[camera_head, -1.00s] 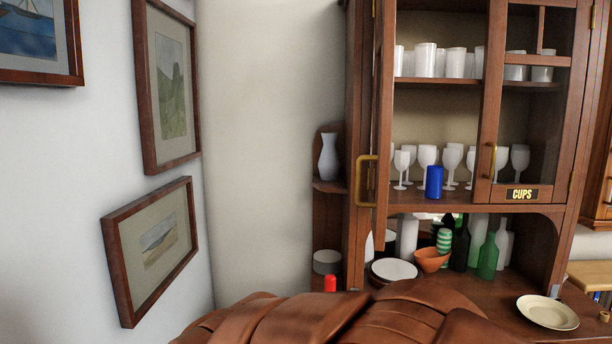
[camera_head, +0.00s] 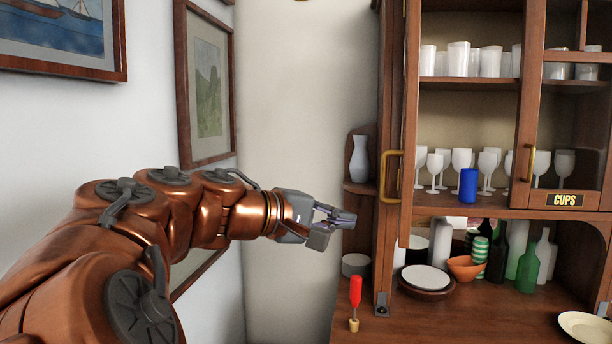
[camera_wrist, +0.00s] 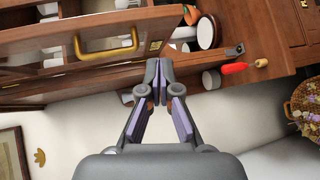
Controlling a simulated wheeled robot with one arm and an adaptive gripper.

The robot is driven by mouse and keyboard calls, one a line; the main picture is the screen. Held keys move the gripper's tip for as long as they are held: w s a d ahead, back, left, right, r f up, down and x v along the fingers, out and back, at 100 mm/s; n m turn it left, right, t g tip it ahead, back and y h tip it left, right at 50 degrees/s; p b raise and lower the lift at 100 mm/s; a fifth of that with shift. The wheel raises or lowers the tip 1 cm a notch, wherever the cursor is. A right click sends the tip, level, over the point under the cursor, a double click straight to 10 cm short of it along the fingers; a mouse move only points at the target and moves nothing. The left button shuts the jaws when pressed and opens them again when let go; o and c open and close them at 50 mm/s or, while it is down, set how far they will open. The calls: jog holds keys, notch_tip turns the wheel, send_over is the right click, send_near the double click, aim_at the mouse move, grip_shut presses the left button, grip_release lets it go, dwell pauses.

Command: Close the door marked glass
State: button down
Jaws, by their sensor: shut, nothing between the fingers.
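The cabinet's left door (camera_head: 411,130) stands swung open and shows nearly edge-on in the head view. Its brass handle (camera_head: 390,176) is on the side facing left. In the wrist view the handle (camera_wrist: 106,47) is at the upper left, on the open door (camera_wrist: 100,72). The door marked CUPS (camera_head: 527,150) looks closed. My gripper (camera_head: 345,219) is shut and empty, left of the open door and a little below the handle, apart from it. It also shows in the wrist view (camera_wrist: 158,75).
A blue cup (camera_head: 468,186) stands at the front of the open shelf, near stemmed glasses. On the counter are a red-handled tool (camera_head: 355,300), stacked plates (camera_head: 426,279), an orange bowl (camera_head: 466,268) and bottles. Framed pictures (camera_head: 208,85) hang on the left wall.

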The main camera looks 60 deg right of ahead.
notch_tip(320, 180, up, 8)
jog(key=g+h, duration=0.2)
jog(key=p+x, duration=0.1)
jog(key=x, duration=0.8)
jog(key=shift+s+d+f+m+p, duration=0.2)
jog(key=shift+s+d+m+p, duration=0.05)
jog(key=shift+d+m+p, duration=0.15)
